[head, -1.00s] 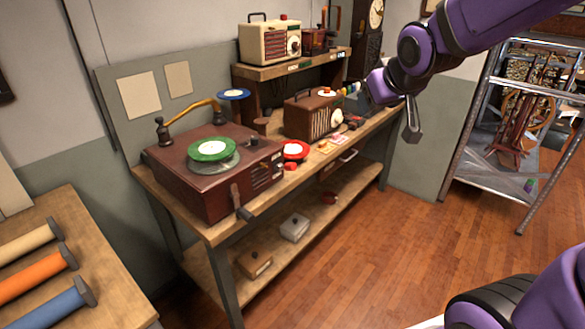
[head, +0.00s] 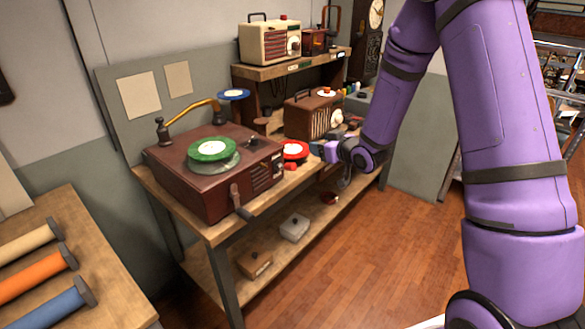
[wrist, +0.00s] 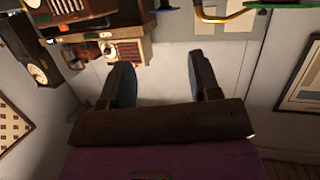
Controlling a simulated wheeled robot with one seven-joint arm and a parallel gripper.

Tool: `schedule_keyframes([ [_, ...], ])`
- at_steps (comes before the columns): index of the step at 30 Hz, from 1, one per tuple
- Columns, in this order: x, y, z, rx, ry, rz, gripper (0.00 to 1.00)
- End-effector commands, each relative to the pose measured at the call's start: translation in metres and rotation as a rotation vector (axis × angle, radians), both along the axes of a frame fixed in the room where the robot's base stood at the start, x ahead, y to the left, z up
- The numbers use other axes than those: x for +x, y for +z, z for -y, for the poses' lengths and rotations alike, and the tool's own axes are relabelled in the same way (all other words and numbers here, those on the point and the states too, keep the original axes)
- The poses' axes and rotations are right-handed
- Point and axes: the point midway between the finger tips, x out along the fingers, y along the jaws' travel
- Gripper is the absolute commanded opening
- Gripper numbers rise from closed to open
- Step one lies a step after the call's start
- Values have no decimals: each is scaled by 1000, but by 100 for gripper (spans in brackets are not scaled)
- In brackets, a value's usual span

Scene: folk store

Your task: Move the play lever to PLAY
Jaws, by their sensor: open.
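The brown record player (head: 180,180) stands on the wooden bench, with a green record (head: 211,149) raised on its top and a brass arm (head: 190,108) behind. A dark lever with a handle (head: 243,205) sits on its front face. A small dark knob (head: 253,141) is on the top right. I cannot read any PLAY marking. My gripper (head: 322,150) is right of the player, near the red record, apart from the lever. In the wrist view my gripper (wrist: 160,78) is open and empty. The brass arm also shows there (wrist: 230,14); the lever does not.
A red record (head: 295,150) lies right of the player. A brown radio (head: 312,116) stands behind my gripper, and a cream radio (head: 270,42) is on the raised shelf. Small boxes (head: 295,228) sit on the lower shelf. The floor in front is clear.

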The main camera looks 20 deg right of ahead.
Motion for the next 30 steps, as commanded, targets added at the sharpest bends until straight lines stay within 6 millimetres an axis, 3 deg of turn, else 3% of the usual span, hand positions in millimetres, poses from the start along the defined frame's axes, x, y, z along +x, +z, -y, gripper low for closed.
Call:
schedule_keyframes([
  [1,1,-17,-2,25,18,10,57],
  [6,0,-59,-9,126,77,77,57],
  [12,-11,-98,-16,240,126,144,57],
  [22,-14,-114,-21,305,149,185,57],
  [30,21,-114,-41,303,151,185,57],
])
